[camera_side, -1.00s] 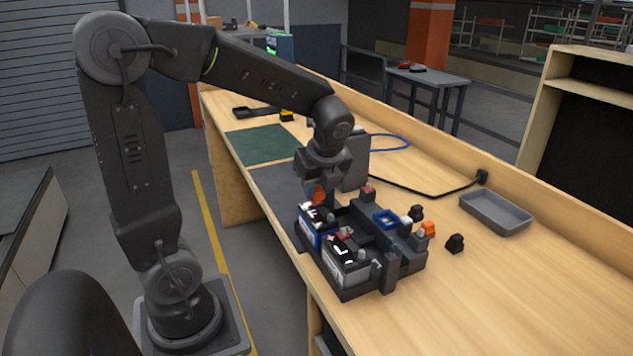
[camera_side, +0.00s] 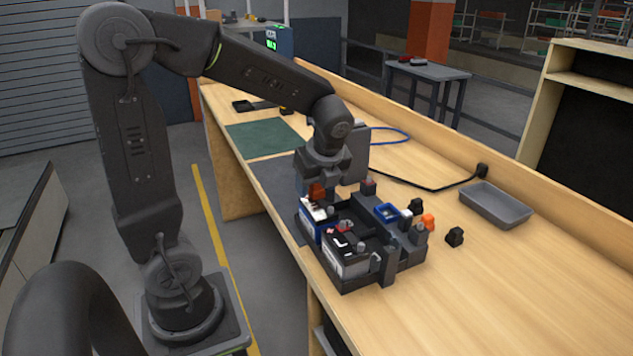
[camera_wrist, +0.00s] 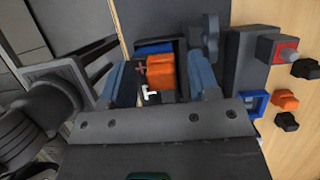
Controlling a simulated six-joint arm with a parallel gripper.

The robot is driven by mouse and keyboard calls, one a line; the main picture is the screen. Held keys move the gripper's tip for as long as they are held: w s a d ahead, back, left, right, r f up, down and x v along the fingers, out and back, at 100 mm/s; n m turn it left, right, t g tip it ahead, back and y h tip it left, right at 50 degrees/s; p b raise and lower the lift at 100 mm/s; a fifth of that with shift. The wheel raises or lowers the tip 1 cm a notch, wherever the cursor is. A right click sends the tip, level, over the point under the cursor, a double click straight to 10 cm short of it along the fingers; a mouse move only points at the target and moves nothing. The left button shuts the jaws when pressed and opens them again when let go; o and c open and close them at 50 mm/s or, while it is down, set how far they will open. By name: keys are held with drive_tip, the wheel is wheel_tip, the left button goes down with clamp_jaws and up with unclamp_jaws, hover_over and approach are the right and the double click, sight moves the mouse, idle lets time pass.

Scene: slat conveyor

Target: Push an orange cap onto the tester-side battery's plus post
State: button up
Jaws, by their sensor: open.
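The battery with the blue side (camera_side: 307,231) stands in the black fixture (camera_side: 372,288), on the side toward the tester. An orange cap (camera_side: 317,190) is at the top of this battery, below my gripper (camera_side: 314,187). In the wrist view the orange cap (camera_wrist: 160,73) lies between the two fingers of my gripper (camera_wrist: 160,84), with gaps on both sides. My gripper is open. The post under the cap is hidden, so I cannot tell how far down the cap sits. A second orange cap (camera_side: 428,221) is on the bench, right of the fixture.
A second battery (camera_side: 345,263) stands nearer the camera in the fixture. Black caps (camera_side: 455,237) lie to the right. A grey tray (camera_side: 496,205) lies farther right. A black cable crosses the bench behind. The front right bench is clear.

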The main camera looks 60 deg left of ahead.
drive_tip(key=shift+r, duration=0.1)
drive_tip(key=v, duration=1.3)
drive_tip(key=shift+d+r, duration=0.2)
drive_tip(key=shift+r, duration=0.05)
drive_tip(key=s+d+f+n+t+h, duration=0.2)
drive_tip(key=s+d+f+n, duration=0.1)
drive_tip(key=n, duration=0.6)
drive_tip(key=s+d+f+n+t+h, duration=0.2)
drive_tip(key=s+d+n, duration=0.3)
drive_tip(key=n, duration=0.4)
drive_tip(key=shift+s+d+f+t, duration=0.15)
drive_tip(key=shift+s+f+t, duration=0.65)
drive_tip(key=shift+f, duration=0.05)
